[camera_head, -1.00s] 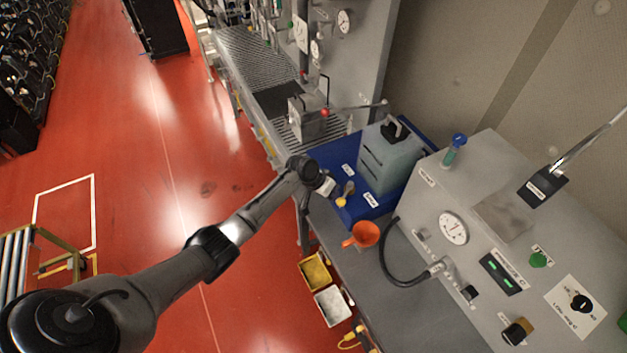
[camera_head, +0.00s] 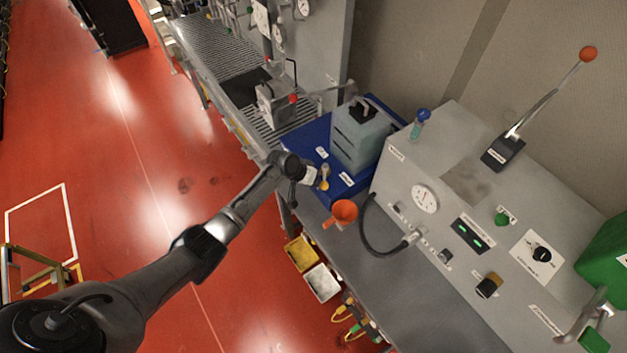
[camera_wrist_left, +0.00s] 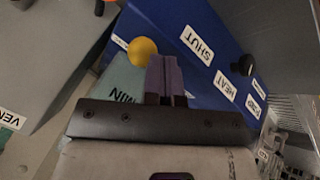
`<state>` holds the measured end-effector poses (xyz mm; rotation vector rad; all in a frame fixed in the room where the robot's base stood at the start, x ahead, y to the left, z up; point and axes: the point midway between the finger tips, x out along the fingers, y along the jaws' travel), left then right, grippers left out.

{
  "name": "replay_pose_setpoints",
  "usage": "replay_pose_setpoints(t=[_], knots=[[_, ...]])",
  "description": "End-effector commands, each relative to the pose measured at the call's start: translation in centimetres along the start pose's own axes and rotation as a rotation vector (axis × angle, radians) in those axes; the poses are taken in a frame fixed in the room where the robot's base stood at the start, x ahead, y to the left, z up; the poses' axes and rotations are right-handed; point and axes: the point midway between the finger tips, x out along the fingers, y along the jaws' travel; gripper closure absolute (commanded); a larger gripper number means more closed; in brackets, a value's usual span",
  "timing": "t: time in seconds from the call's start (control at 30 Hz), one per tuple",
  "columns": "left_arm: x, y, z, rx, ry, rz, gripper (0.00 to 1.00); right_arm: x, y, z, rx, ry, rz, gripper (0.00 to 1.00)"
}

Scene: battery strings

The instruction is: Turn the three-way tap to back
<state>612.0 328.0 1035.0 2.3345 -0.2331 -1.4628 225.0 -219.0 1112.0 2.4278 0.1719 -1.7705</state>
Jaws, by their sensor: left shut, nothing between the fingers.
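A small fitting with a yellow ball knob (camera_head: 323,185) sits at the front edge of the blue tray (camera_head: 352,187). It appears to be the three-way tap, but its body is too small to read clearly. In the left wrist view the yellow ball (camera_wrist_left: 142,50) shows just left of my fingertips, and I cannot tell if they touch it. My left gripper (camera_head: 311,175) is shut and empty beside the tap; its fingers also show in the left wrist view (camera_wrist_left: 164,75). Labels SHUT, HEAT and PUMP lie on the blue surface. My right gripper is out of view.
A grey-green box (camera_head: 358,140) stands on the blue tray. A grey console (camera_head: 450,180) with gauge and knobs fills the right. Yellow (camera_head: 301,253) and white (camera_head: 322,283) bins sit below.

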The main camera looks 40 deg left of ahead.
Motion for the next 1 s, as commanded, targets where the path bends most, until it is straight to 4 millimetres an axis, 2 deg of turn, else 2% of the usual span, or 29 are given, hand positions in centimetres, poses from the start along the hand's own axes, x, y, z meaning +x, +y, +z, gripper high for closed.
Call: replay_pose_setpoints(t=[0.27, 0.47, 0.8, 1.0], knots=[[-0.4, -0.5, -0.1, 0.000, 0.000, 0.000, 1.00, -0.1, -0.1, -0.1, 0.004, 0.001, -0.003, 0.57], [-2.0, -2.7, -0.7, 0.002, -0.002, -0.001, 1.00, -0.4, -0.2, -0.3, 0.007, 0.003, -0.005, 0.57], [-7.7, -2.5, -0.4, 0.007, 0.001, 0.001, 1.00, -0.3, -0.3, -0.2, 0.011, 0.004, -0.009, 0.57], [-10.3, -2.4, -0.3, 0.006, -0.001, 0.001, 1.00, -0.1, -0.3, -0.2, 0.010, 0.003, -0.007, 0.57]])
